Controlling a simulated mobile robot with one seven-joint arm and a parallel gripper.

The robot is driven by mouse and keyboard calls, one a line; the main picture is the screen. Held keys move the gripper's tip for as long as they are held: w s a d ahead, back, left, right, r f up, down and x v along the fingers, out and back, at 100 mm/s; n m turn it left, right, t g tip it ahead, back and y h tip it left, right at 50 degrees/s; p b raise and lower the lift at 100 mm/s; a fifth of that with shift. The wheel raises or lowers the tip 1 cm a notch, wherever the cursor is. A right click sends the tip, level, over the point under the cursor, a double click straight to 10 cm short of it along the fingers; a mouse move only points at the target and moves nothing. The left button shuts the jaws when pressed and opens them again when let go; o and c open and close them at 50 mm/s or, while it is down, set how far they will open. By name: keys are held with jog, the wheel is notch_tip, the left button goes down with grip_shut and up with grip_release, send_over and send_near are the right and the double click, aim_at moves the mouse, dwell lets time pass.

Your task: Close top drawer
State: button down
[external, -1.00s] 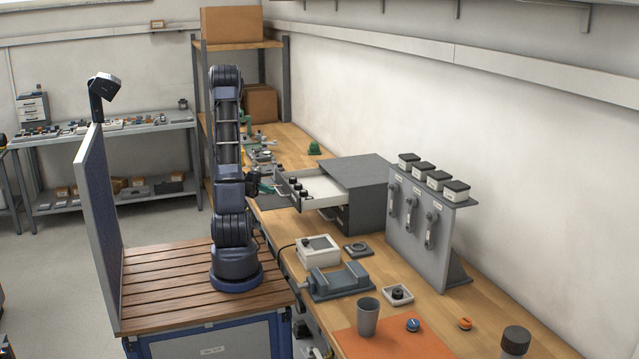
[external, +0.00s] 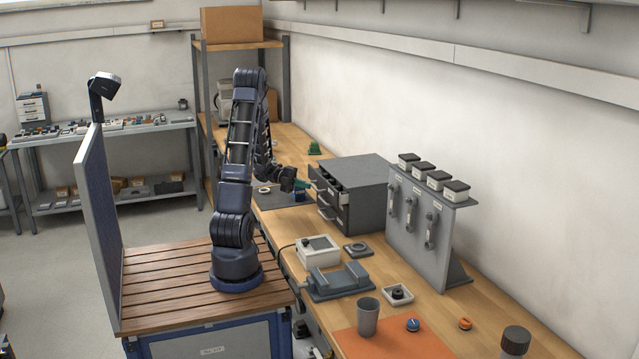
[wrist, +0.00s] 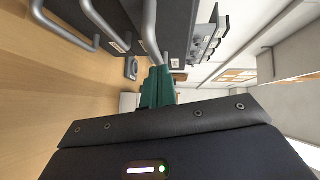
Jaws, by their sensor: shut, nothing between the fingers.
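The dark grey drawer cabinet (external: 372,200) stands on the bench. My gripper (external: 303,186) is at that front, reaching from the left. In the wrist view the green fingers (wrist: 158,88) are together with nothing between them. Their tips are close to the top drawer's grey handle (wrist: 150,32); I cannot tell whether they touch it. The lower drawers' handles (wrist: 103,25) show to the left in the wrist view.
A grey panel with hanging tools (external: 425,220) stands right of the cabinet. A white box (external: 318,251), a vise (external: 340,282) and a grey cup (external: 368,317) are on the bench nearer the camera. A dark mat (external: 282,197) lies left of the cabinet.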

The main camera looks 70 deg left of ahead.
aim_at(321, 184)
jog(key=w, duration=0.4)
jog(key=shift+w, duration=0.45)
jog(key=shift+w+r, duration=0.1)
